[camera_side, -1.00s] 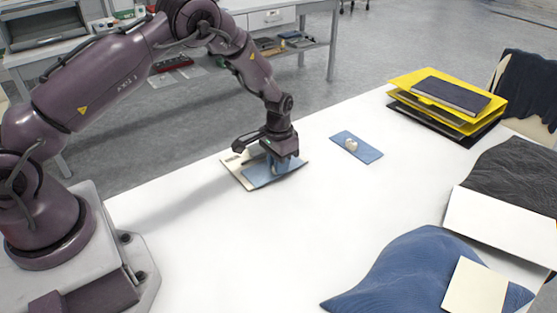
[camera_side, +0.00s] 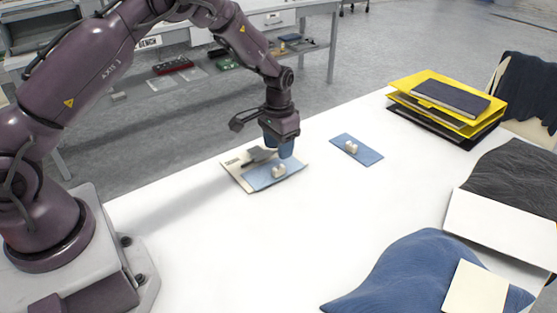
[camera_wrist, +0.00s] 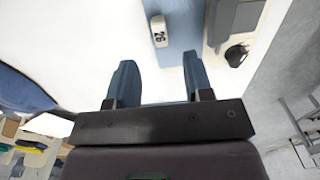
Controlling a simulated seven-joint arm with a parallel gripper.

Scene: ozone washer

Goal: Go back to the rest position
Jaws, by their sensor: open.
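My gripper (camera_side: 280,148) is open and empty, above a cream board (camera_side: 236,173) on the white table. In the wrist view my gripper (camera_wrist: 157,85) shows two blue fingers spread apart with nothing between them. A blue pad (camera_side: 262,180) lies on the board with a small white block (camera_side: 279,171) on it. In the wrist view this block (camera_wrist: 159,31) carries dark marks that look like digits, and the fingers are clear of it. A dark grey item (camera_side: 258,155) lies beside the pad, partly behind the gripper.
A second blue pad (camera_side: 368,155) with a small white piece (camera_side: 351,147) lies to the right. Yellow folders (camera_side: 440,112) with a dark book stand at the back right. Blue cloth (camera_side: 400,268) and dark cloth (camera_side: 515,180) lie at the right. The table's middle is clear.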

